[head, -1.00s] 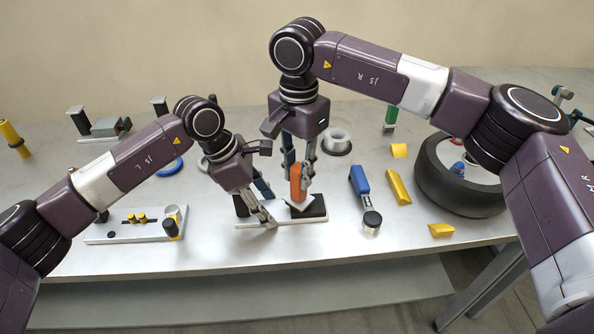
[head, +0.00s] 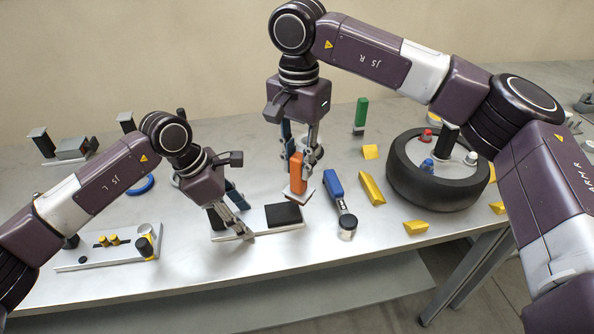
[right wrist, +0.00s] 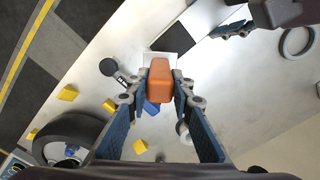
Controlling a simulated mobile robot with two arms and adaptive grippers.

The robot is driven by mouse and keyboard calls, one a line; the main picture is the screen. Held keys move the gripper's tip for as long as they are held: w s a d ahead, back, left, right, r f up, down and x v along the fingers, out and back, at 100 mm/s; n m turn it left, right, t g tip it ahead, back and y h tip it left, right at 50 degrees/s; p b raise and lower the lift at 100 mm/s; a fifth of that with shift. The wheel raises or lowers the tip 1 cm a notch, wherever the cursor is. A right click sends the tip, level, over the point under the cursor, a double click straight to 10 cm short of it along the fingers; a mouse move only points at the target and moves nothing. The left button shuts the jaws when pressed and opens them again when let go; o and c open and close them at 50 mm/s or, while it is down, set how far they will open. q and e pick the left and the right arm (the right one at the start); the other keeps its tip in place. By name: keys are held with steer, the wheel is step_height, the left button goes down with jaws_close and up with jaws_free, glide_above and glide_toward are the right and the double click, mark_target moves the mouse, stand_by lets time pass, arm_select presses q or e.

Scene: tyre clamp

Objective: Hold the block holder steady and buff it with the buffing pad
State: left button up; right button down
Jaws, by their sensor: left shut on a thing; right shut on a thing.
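The block holder (head: 262,228) is a white base with dark blocks, flat on the table near its front edge. My left gripper (head: 238,220) is shut on its left part; its fingers hide some of the holder. My right gripper (head: 305,160) is shut on the orange handle of the buffing pad (head: 298,174). The pad's pale flat underside plate is at the holder's right end, apparently raised and clear of the black block (head: 284,214). In the right wrist view, the orange handle (right wrist: 160,82) is between the fingers, with the holder's black block (right wrist: 180,25) beyond.
A blue-handled tool (head: 333,184) with a round metal end lies just right of the pad. Yellow wedges (head: 371,188) and a tyre (head: 437,185) are further right. A white fixture plate (head: 110,253) lies at left. Bare table lies in front of the holder.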

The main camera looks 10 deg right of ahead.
steer(key=shift+r, duration=1.95)
arm_select(q)
steer(key=o, duration=1.2)
steer(key=shift+c, duration=0.2)
steer(key=v, duration=1.2)
